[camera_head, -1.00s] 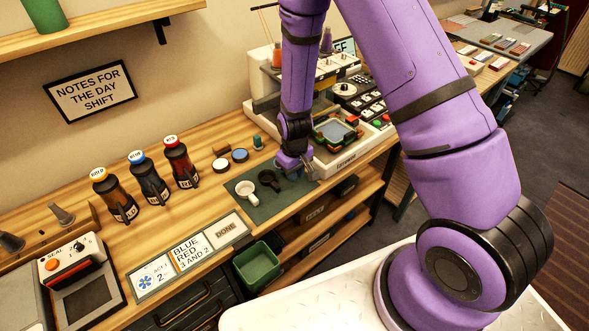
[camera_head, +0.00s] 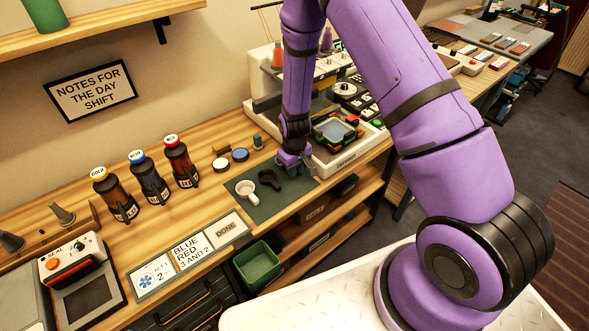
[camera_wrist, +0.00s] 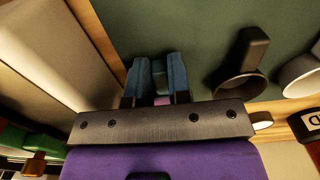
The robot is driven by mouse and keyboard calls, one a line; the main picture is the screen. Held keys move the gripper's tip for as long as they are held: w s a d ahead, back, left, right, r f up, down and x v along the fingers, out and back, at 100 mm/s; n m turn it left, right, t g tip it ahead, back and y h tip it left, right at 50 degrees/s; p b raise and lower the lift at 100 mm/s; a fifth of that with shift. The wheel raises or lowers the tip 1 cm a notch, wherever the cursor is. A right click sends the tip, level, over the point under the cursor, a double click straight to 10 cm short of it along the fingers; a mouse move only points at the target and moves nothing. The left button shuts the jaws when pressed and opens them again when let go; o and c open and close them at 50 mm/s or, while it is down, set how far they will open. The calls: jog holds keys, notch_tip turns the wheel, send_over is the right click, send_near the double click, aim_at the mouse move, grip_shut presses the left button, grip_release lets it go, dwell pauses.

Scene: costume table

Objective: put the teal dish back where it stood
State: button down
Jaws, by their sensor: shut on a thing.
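My gripper (camera_head: 293,166) points down over the right end of the dark green mat (camera_head: 272,207). In the wrist view its two blue fingers (camera_wrist: 156,76) are shut on a small teal piece (camera_wrist: 159,68), which looks like part of the teal dish. The rest of the dish is hidden, and I cannot tell whether it touches the mat. A black handled cup (camera_head: 269,179) and a white handled cup (camera_head: 247,189) stand on the mat left of my gripper. The wrist view also shows the black cup (camera_wrist: 240,83) and part of the white cup (camera_wrist: 300,76).
A machine (camera_head: 345,161) with a square green-rimmed tray (camera_head: 336,131) stands close right of my gripper. Blue and dark round caps (camera_head: 240,154) and a small teal spool (camera_head: 257,142) lie behind the mat. Labelled bottles (camera_head: 150,178) stand left. A green bin (camera_head: 257,262) sits below the front edge.

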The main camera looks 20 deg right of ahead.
jog(key=shift+f, duration=0.1)
jog(key=c, duration=1.1)
grip_release()
jog(key=shift+o, duration=0.2)
jog(key=s+d+r+m+t, duration=0.1)
jog(key=s+r, duration=0.2)
jog(key=r, duration=1)
jog(key=s+d+r+t, duration=0.1)
jog(key=s+r, duration=0.2)
jog(key=r, duration=0.9)
jog(key=s+d+r+m+t, duration=0.1)
jog(key=s+r, duration=0.2)
jog(key=r, duration=1)
jog(key=s+d+r+t, duration=0.1)
jog(key=s+r, duration=0.4)
jog(key=s, duration=0.5)
jog(key=s+d+r+m+t, duration=0.1)
jog(key=s+r, duration=0.4)
jog(key=s, duration=0.5)
jog(key=shift+d+r+m, duration=0.3)
jog(key=shift+d+r, duration=0.1)
jog(key=shift+d, duration=0.15)
